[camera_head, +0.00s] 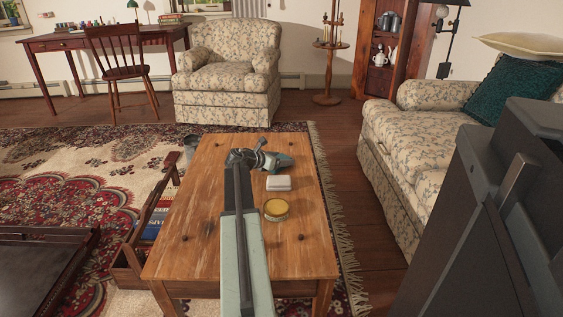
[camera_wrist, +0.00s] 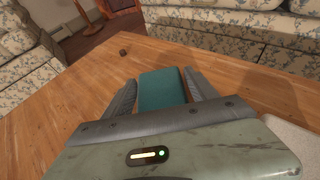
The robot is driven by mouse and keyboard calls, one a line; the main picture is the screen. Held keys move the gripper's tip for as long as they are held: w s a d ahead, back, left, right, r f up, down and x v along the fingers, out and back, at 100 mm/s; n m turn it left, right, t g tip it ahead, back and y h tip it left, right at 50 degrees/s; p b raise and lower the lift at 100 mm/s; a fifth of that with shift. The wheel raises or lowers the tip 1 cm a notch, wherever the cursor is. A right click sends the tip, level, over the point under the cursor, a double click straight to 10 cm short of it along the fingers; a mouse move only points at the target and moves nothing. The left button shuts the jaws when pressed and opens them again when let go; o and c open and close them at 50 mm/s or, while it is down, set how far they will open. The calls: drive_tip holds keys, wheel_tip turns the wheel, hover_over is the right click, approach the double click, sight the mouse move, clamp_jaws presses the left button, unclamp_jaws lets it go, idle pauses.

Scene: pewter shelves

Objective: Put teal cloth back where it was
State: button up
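The teal cloth (camera_wrist: 162,88) shows in the wrist view as a flat, folded-looking piece. In the head view my gripper (camera_head: 266,152) is low over the far half of the wooden coffee table (camera_head: 205,195). I cannot make out the cloth clearly there, nor tell whether it touches the tabletop.
A small white box (camera_head: 278,183) and a round yellow-topped tin (camera_head: 276,208) are on the table, close to my arm. A magazine rack (camera_head: 128,262) stands at its left. The table's left side is clear.

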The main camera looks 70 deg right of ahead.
drive_tip(key=shift+o, duration=0.9)
drive_tip(key=p+v, duration=0.4)
drive_tip(key=v, duration=0.7)
drive_tip(key=shift+a+r+p, duration=0.1)
drive_tip(key=shift+p, duration=0.2)
drive_tip(key=shift+w+a+r, duration=0.1)
drive_tip(key=shift+w+a, duration=0.1)
drive_tip(key=shift+a, duration=0.2)
